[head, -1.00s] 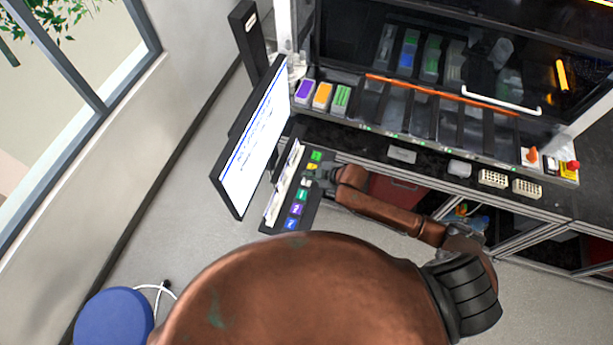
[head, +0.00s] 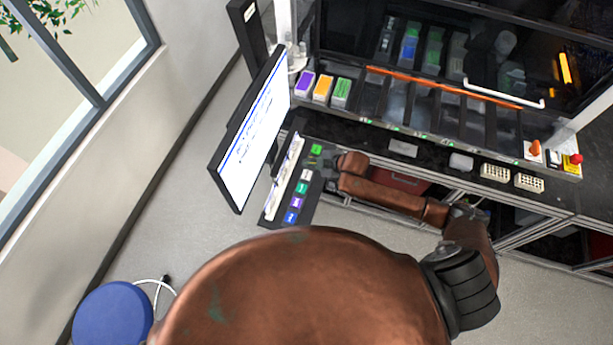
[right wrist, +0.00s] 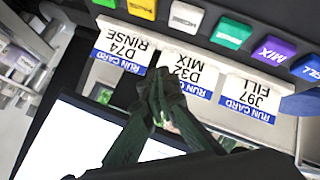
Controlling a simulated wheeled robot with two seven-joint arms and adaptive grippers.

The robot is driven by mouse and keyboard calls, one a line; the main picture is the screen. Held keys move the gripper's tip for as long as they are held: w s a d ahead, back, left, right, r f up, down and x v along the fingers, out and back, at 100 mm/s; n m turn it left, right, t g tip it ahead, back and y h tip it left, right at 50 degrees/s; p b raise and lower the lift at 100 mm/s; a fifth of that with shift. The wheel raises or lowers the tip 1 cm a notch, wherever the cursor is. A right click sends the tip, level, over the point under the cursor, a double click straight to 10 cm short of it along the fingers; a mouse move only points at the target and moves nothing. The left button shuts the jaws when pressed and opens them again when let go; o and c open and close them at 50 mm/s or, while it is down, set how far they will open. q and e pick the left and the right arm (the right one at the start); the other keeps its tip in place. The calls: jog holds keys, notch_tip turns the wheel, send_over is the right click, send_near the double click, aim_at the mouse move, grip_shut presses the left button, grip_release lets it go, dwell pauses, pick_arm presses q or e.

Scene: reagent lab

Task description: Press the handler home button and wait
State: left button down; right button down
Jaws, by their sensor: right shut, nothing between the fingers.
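The button panel (head: 282,200) lies beside the monitor, with a row of coloured buttons. In the right wrist view, green (right wrist: 105,2), yellow (right wrist: 142,8), white (right wrist: 186,16), teal-green (right wrist: 231,33), purple (right wrist: 273,50) and blue (right wrist: 306,67) buttons show. Purple reads MIX; I read no home label, so I cannot tell which button is home. My right gripper (head: 327,174) is by the panel's right edge. In its wrist view the fingers (right wrist: 160,78) are together, empty, over the D32 MIX card and apart from the buttons in the picture. My left gripper is not in view.
The monitor (head: 252,130) stands close left of the panel. Run cards J97 FILL (right wrist: 250,98) and D74 RINSE (right wrist: 124,45) lie below the buttons. The bench machine (head: 430,50) with an orange bar is behind. A blue stool (head: 113,315) is at lower left.

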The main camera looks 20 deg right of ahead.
jog(key=b, duration=0.4)
send_over(308, 175)
notch_tip(308, 175, down, 4)
jog(key=shift+f, duration=1.1)
jog(key=shift+f, duration=0.1)
jog(key=shift+f, duration=0.3)
